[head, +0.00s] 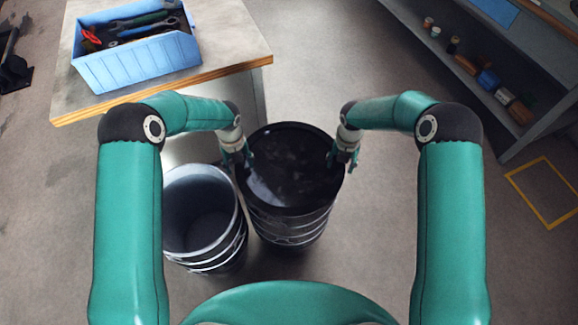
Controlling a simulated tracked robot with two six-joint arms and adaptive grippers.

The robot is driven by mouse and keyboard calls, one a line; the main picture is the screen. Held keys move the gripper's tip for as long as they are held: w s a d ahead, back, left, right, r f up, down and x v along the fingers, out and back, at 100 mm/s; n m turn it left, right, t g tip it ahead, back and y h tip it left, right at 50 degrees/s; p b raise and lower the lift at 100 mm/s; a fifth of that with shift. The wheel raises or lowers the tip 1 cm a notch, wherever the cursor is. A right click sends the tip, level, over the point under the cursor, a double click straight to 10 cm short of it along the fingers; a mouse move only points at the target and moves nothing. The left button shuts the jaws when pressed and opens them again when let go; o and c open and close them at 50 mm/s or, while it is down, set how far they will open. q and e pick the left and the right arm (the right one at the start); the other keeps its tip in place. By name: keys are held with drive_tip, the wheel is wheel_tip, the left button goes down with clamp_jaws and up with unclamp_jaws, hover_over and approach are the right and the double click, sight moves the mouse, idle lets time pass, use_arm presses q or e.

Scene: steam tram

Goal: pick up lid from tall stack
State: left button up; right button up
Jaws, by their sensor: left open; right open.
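A round, glossy black lid (290,170) lies on top of the tall dark stack (290,228) in the middle of the head view. My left gripper (240,160) is open at the lid's left edge. My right gripper (343,160) is open at the lid's right edge. I cannot tell whether either gripper touches the rim. The far side of the stack is hidden under the lid.
An open, empty-looking dark bin (203,215) stands close to the stack's left. A table (200,85) at the upper left bears a blue crate (140,65) of tools. Shelving (480,70) with small items stands at the upper right. The floor right of the stack is clear, with a yellow outline (545,192) further right.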

use_arm(q)
drive_tip(key=shift+f, duration=0.7)
use_arm(e)
drive_tip(key=shift+f, duration=0.7)
use_arm(q)
drive_tip(key=shift+c, duration=0.2)
use_arm(e)
drive_tip(key=shift+c, duration=0.2)
use_arm(q)
clamp_jaws()
use_arm(e)
clamp_jaws()
